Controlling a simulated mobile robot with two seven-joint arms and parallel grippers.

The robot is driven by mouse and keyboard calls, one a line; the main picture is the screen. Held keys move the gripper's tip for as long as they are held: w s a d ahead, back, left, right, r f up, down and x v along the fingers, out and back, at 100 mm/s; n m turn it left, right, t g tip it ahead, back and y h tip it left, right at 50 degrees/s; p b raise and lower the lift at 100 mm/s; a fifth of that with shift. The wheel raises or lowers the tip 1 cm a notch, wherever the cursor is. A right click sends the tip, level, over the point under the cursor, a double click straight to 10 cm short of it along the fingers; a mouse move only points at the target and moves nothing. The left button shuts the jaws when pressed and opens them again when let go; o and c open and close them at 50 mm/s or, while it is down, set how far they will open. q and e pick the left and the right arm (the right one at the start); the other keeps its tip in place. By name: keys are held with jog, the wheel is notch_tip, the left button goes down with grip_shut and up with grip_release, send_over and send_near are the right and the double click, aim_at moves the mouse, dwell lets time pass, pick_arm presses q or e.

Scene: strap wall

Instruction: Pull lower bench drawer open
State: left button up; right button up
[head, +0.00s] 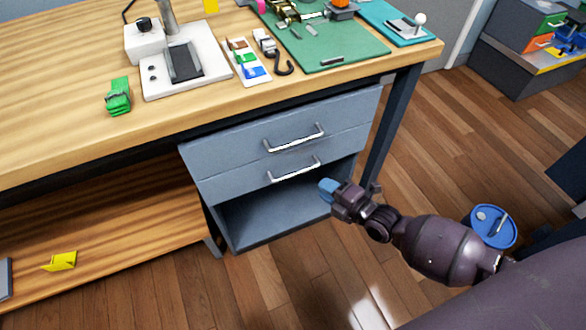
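The bench drawer unit is blue-grey and hangs under the wooden bench top. Its upper drawer (240,146) has a silver bar handle (294,139). The lower drawer (240,182) sits just below and has its own silver handle (294,170). Both drawer fronts look flush. An open compartment (270,208) lies under the lower drawer. My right gripper (328,187) is in front of the unit, just right of and below the lower handle, apart from it as far as I can tell. Its fingertips overlap and their gap is not clear. My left gripper is not in view.
A dark bench leg (390,125) stands right of the drawers. A blue round object (493,227) is at right. Wooden floor is clear in front.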

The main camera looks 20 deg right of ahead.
aim_at(300, 173)
jog(key=b+x, duration=0.2)
jog(key=x, duration=0.7)
jog(key=shift+w+a+f, duration=0.15)
jog(key=shift+w+a, duration=0.05)
jog(key=shift+w, duration=0.15)
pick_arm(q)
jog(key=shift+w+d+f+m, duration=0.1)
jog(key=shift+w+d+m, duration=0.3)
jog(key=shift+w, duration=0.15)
pick_arm(e)
jog(key=shift+w, duration=0.15)
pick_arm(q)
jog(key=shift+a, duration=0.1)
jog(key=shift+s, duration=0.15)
pick_arm(e)
grip_shut()
